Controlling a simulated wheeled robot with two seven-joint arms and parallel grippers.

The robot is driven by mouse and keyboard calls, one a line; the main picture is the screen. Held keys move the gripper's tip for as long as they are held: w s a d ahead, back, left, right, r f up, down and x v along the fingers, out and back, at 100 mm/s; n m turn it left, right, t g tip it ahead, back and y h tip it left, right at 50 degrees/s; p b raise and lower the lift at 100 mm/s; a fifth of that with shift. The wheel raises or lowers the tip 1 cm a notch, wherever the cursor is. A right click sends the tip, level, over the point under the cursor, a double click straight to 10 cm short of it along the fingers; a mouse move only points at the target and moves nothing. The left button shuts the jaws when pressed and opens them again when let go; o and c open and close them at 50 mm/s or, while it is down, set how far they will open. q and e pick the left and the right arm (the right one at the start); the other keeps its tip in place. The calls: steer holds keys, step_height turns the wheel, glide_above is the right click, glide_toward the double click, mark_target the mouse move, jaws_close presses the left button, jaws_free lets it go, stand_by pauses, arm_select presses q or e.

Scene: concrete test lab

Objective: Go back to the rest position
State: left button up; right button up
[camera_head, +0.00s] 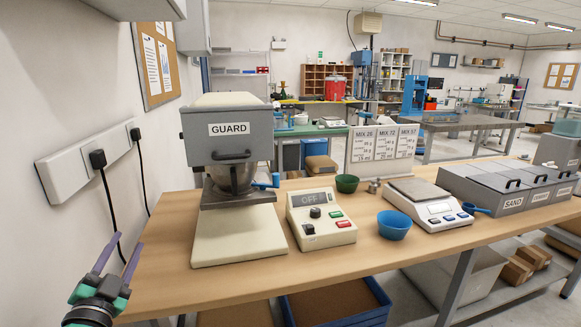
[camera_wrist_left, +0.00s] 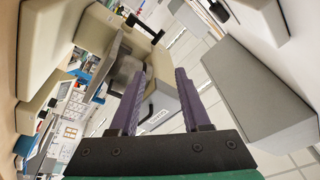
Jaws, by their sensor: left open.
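My left gripper (camera_head: 126,246) is at the lower left of the head view, beside the table's left end and near the wall. Its two purple fingers stand apart, with nothing between them. The fingers also show in the left wrist view (camera_wrist_left: 160,75), pointing up the picture towards the mixer. The mixer (camera_head: 229,133), with a grey guard marked GUARD and a cream base, stands on the table to the right of the gripper. The gripper is apart from it. My right gripper is in neither view.
The wooden table (camera_head: 330,263) carries a control box reading OFF (camera_head: 320,217), a blue bowl (camera_head: 394,224), a green bowl (camera_head: 347,184), a scale (camera_head: 428,204) and grey bins (camera_head: 510,185). A socket strip (camera_head: 75,172) with plugged cables is on the left wall.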

arm_select(q)
steer(key=s+d+f+n+g, duration=0.25)
steer(key=s+f+g, duration=0.2)
steer(key=f, duration=0.55)
steer(key=s+d+f+n+g, duration=0.1)
steer(key=s+f+n+g, duration=0.3)
steer(key=f, duration=0.5)
steer(key=s+d+f+g+h, duration=0.2)
steer(key=s+d+f+g, duration=0.25)
steer(key=s, duration=0.25)
steer(key=s+d+f+g+h, duration=0.1)
steer(key=s+d+f+g, duration=0.25)
steer(key=s+f, duration=0.2)
step_height(320, 180, down, 22)
steer(key=s+m+g, duration=0.1)
steer(key=s+g, duration=0.1)
steer(key=s+a+f, duration=0.1)
steer(key=s+f, duration=0.6)
steer(key=s, duration=0.1)
steer(key=s+a+f, duration=0.2)
steer(key=s+f, duration=0.6)
steer(key=s, duration=0.1)
steer(key=shift+s+a+f+g, duration=0.2)
steer(key=shift+a+g, duration=0.05)
steer(key=shift+g, duration=0.1)
